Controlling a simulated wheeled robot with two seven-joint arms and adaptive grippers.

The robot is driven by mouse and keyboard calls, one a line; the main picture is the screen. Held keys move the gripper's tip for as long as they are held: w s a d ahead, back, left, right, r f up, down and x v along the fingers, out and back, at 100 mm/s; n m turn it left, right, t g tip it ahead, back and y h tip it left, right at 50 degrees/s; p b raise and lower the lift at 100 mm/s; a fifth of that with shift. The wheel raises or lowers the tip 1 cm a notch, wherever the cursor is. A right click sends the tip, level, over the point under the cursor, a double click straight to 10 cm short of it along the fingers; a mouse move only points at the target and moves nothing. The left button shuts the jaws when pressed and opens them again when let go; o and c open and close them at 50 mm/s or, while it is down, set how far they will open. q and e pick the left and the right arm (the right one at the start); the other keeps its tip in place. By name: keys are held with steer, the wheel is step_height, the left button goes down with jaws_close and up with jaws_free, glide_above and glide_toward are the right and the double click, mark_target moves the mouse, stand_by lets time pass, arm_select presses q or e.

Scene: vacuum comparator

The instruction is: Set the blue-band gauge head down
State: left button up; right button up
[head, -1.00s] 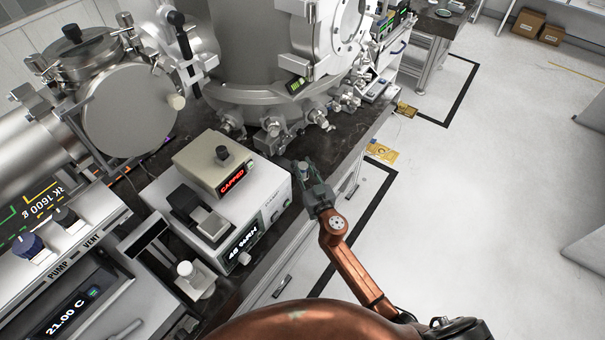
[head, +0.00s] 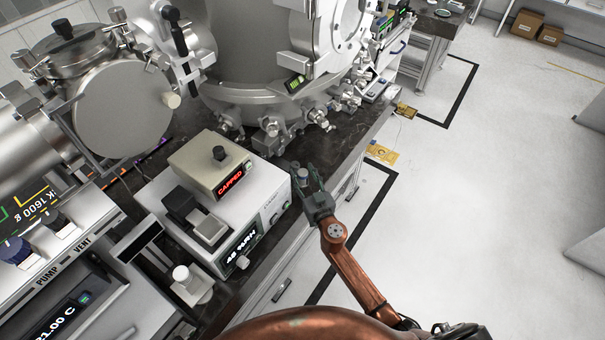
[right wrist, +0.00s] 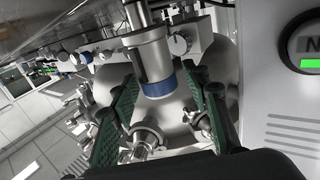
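The gauge head is a small silver cylinder with a blue band. In the head view the gauge head (head: 303,174) is upright near the bench's front edge, right of the cream and white instruments. In the right wrist view the gauge head (right wrist: 156,72) shows larger, its blue band low on the body. My right gripper (head: 309,178) has its fingers spread around it. In the wrist view the green fingers of the right gripper (right wrist: 170,95) stand either side, with a clear gap at the right. Whether the base touches the bench is unclear. My left gripper is out of view.
A cream box reading CAPPED (head: 212,165) sits on a white instrument (head: 262,205) left of the gripper. The large steel chamber (head: 255,60) with several ports stands behind.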

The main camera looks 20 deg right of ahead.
steer(key=shift+r, duration=0.1)
steer(key=shift+s, duration=0.2)
steer(key=s, duration=1.1)
steer(key=shift+s+d, duration=0.3)
steer(key=shift+d, duration=0.15)
